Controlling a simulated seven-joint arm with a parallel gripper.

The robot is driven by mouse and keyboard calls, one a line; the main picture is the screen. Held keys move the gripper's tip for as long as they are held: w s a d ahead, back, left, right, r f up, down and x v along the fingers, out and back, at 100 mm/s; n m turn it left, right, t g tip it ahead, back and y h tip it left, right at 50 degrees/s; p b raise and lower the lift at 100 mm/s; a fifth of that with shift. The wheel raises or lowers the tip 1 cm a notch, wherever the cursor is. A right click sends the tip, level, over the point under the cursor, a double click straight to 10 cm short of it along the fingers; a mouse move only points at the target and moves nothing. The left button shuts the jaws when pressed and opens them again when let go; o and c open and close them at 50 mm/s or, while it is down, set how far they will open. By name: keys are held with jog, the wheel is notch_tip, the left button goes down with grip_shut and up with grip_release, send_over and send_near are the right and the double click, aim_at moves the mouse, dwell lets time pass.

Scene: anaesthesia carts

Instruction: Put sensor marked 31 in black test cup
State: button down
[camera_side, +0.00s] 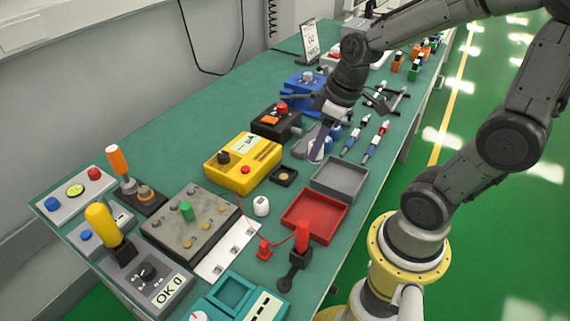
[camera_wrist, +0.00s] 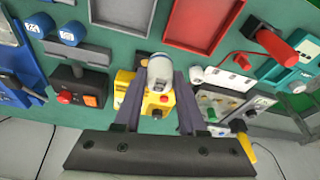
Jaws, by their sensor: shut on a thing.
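My gripper (camera_side: 319,140) is shut on a small white sensor with a dark blue band (camera_wrist: 161,72), held between the fingertips. In the side view the held sensor (camera_side: 316,153) shows low at the fingertips, above the table left of the grey tray. No number on it is readable. The black test cup, a small square black block with a round hollow (camera_side: 284,175), is on the table, left of and nearer than my gripper.
A yellow tester (camera_side: 242,161) stands left of the cup. A grey tray (camera_side: 339,178) and a red tray (camera_side: 314,215) lie to the right. A white sensor-like piece (camera_side: 261,206) stands in front. A black box with a red button (camera_side: 276,122) is behind.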

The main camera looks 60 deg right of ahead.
jog(key=w+f, duration=0.2)
jog(key=w, duration=0.1)
jog(key=w+d+f, duration=0.1)
jog(key=w+f, duration=0.4)
jog(key=shift+w+d+f, duration=0.15)
jog(key=shift+w, duration=0.25)
jog(key=shift+s+x, duration=0.15)
jog(key=shift+x, duration=0.7)
jog(key=shift+s+x, duration=0.15)
jog(key=shift+x, duration=0.75)
jog(key=shift+d+f, duration=0.15)
jog(key=shift+c, duration=2.4)
grip_release()
